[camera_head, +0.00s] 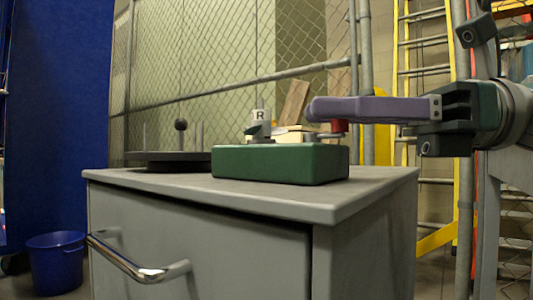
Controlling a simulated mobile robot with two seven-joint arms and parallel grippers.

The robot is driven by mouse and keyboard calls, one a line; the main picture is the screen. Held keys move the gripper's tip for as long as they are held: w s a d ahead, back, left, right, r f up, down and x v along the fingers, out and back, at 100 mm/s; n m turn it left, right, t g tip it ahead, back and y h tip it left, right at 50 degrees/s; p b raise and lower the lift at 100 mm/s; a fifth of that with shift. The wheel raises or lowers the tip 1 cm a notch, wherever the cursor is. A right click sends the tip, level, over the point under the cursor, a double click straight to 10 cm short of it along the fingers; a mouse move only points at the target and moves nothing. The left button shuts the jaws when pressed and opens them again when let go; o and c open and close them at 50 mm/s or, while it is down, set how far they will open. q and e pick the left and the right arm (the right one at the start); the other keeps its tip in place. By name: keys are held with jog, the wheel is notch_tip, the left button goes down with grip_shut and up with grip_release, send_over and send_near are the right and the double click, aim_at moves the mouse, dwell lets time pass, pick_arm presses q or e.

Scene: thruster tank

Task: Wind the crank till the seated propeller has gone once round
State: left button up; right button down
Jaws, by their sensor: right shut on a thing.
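A green box (280,165) sits on the grey cabinet top. On its left part stands a small grey propeller-like piece (257,131) with a white hub marked R (260,114). On its right part is the crank, with a grey arm (325,137) and a red knob (338,127). My right gripper (318,109) reaches in from the right with long purple fingers, seen side-on. It is shut on the red knob, whose upper part the near finger hides. My left gripper is not in view.
The grey cabinet (200,240) has a metal handle (140,268). A blue bucket (56,262) is on the floor at left. Mesh fence and a yellow ladder stand behind.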

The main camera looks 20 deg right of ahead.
jog(key=n+g, duration=0.1)
jog(key=g, duration=0.1)
jog(key=n+g, duration=0.1)
jog(key=g, duration=0.1)
jog(key=shift+w+d+r+n+y, duration=0.1)
jog(key=shift+w+d+n+y, duration=0.15)
jog(key=shift+n+y, duration=0.05)
jog(key=shift+w+d+n+g+b, duration=0.1)
jog(key=shift+n+g+b, duration=0.15)
jog(key=shift+n+g, duration=0.4)
jog(key=shift+w+d+n+g+b, duration=0.1)
jog(key=shift+n+g+b, duration=0.2)
jog(key=shift+g, duration=0.65)
jog(key=shift+n+g, duration=0.35)
jog(key=shift+g, duration=0.15)
jog(key=c, duration=0.8)
grip_release()
notch_tip(320, 180, up, 20)
jog(key=p, duration=1)
